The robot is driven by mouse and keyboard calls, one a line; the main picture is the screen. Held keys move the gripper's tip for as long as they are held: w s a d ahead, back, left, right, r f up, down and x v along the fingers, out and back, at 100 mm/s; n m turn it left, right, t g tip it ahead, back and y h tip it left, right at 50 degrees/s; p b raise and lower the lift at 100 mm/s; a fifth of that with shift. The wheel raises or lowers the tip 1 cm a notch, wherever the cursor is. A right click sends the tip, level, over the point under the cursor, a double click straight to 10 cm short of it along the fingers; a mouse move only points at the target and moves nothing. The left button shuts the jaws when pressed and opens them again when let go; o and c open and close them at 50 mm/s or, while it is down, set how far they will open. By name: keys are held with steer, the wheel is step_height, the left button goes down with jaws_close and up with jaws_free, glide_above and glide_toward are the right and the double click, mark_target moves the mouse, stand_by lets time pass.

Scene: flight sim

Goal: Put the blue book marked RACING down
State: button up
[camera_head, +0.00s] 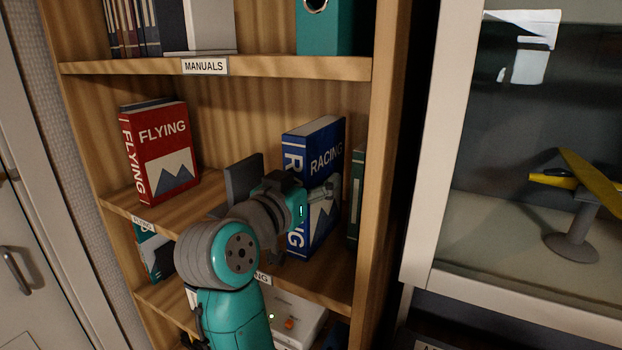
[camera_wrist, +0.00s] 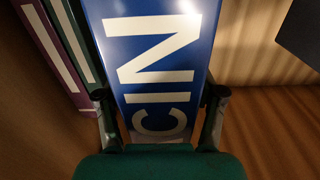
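The blue book marked RACING (camera_head: 316,158) is upright on or just above the middle shelf (camera_head: 190,212), near its right end. I cannot tell whether its base touches the board. In the wrist view the blue spine with white letters (camera_wrist: 155,55) lies between my two fingers. My gripper (camera_head: 318,192) comes from the left in the head view and covers part of the book. In the wrist view my gripper (camera_wrist: 160,108) has one finger against each side of the book and appears shut on it.
A red FLYING book (camera_head: 160,150) stands on the same shelf's left. A dark grey plate (camera_head: 243,180) stands between. A green book (camera_head: 356,195) is close on the right, by the shelf's side wall (camera_head: 378,170). The MANUALS shelf (camera_head: 270,67) is above.

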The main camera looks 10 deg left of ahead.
steer(key=shift+r, duration=0.15)
steer(key=v, duration=1.2)
